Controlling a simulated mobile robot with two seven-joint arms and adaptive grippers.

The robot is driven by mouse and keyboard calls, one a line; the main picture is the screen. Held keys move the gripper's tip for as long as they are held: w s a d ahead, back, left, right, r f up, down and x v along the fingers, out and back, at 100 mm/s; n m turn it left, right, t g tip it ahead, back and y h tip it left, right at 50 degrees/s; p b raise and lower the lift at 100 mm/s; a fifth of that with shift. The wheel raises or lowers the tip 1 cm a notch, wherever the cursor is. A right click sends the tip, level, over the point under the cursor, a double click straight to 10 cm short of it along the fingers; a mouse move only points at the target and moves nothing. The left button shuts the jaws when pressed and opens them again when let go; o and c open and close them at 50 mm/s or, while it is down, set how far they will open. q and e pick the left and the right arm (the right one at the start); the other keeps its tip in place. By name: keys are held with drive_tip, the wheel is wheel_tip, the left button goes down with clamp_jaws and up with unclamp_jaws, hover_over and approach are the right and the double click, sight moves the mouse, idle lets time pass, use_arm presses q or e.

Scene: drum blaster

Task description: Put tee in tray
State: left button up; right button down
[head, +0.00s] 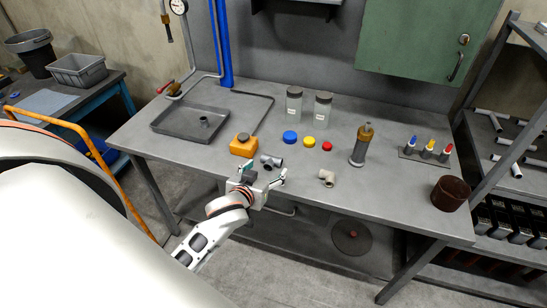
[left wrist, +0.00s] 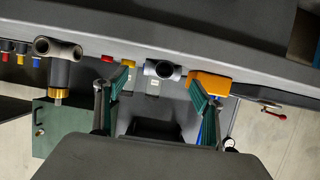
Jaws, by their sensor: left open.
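A grey pipe tee (head: 271,161) lies on the workbench just beyond my left gripper (head: 264,174). The gripper is open and empty, its fingers pointing towards this tee. In the left wrist view the grey tee (left wrist: 163,69) shows between and beyond the two fingertips of the gripper (left wrist: 161,84). A second, beige-grey tee (head: 327,177) lies to the right near the front edge; it also shows in the left wrist view (left wrist: 58,48). The shallow grey tray (head: 168,125) sits at the bench's left, with a small grey fitting (head: 204,122) in it. My right gripper is out of view.
An orange box with a black knob (head: 243,146) stands just left of the grey tee. Blue (head: 290,137), yellow (head: 309,142) and red (head: 327,146) caps lie behind. A dark cylinder with a brass top (head: 361,145) stands right.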

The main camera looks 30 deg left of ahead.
sight(269, 161)
use_arm(q)
drive_tip(key=shift+w, duration=0.3)
drive_tip(key=shift+w+a+f, duration=0.1)
drive_tip(key=shift+w, duration=0.1)
drive_tip(key=x, duration=0.5)
drive_tip(key=shift+w+a+r, duration=0.1)
drive_tip(key=shift+a+r, duration=0.15)
drive_tip(key=shift+a, duration=0.1)
drive_tip(key=shift+w+f, duration=0.1)
drive_tip(key=shift+w, duration=0.1)
drive_tip(key=c, duration=1.6)
drive_tip(key=shift+o, duration=0.2)
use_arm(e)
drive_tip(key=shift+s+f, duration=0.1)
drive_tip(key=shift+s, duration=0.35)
